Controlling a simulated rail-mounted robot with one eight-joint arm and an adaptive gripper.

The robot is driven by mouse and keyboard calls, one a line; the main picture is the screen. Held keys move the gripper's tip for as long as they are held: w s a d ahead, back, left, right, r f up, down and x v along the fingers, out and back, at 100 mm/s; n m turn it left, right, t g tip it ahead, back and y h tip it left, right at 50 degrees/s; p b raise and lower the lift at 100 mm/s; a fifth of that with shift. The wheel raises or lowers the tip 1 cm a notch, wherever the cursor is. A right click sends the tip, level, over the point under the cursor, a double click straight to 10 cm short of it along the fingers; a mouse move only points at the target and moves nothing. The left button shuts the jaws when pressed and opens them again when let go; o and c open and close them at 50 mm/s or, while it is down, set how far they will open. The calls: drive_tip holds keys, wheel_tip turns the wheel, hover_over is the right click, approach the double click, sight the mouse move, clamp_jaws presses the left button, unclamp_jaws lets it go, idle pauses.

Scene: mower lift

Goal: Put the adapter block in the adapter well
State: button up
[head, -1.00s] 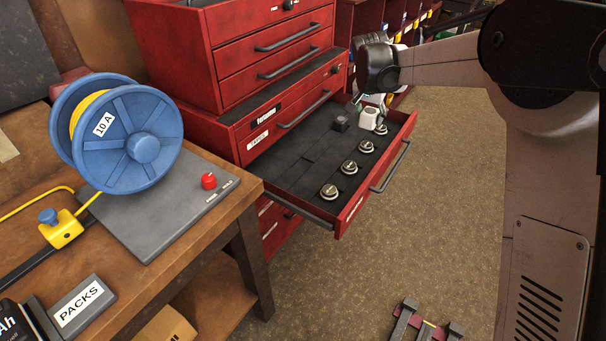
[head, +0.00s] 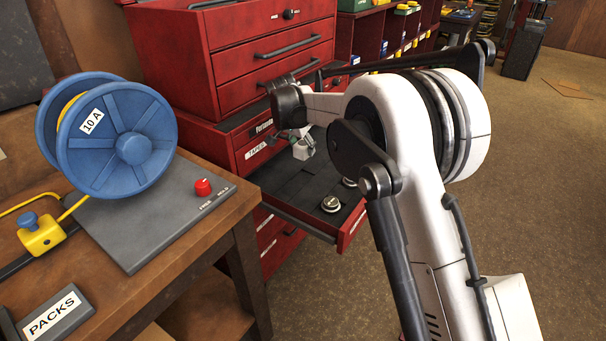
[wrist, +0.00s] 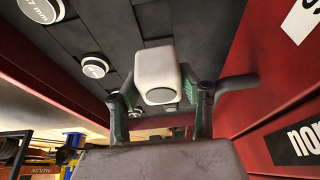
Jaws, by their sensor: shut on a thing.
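The adapter block appears as a whitish block with rounded edges; it shows in the head view (head: 304,149) and large in the wrist view (wrist: 156,72). My gripper (wrist: 163,100) is shut on it, with one green-padded finger on each side. A round dark face shows on the end of the block toward the wrist camera. In the head view my gripper (head: 297,138) holds the block over the open drawer (head: 285,185), near the cabinet front. My arm hides the drawer's right part. I cannot make out the adapter well in either view.
Round labelled pucks sit in the dark drawer liner, one at the front (head: 330,204) and another in the wrist view (wrist: 95,67). The red cabinet (head: 235,60) rises behind. A workbench with a blue reel (head: 115,140) stands left. Floor at right is open.

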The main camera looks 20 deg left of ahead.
sight(298, 157)
wheel_tip(298, 157, down, 9)
drive_tip(key=shift+f+b, duration=0.1)
drive_tip(key=shift+b, duration=0.85)
drive_tip(key=shift+f, duration=0.25)
drive_tip(key=o, duration=1.2)
drive_tip(key=shift+r, duration=0.1)
drive_tip(key=shift+r, duration=0.2)
drive_tip(key=p+v, duration=0.3)
drive_tip(key=v, duration=0.9)
drive_tip(key=shift+s, duration=0.1)
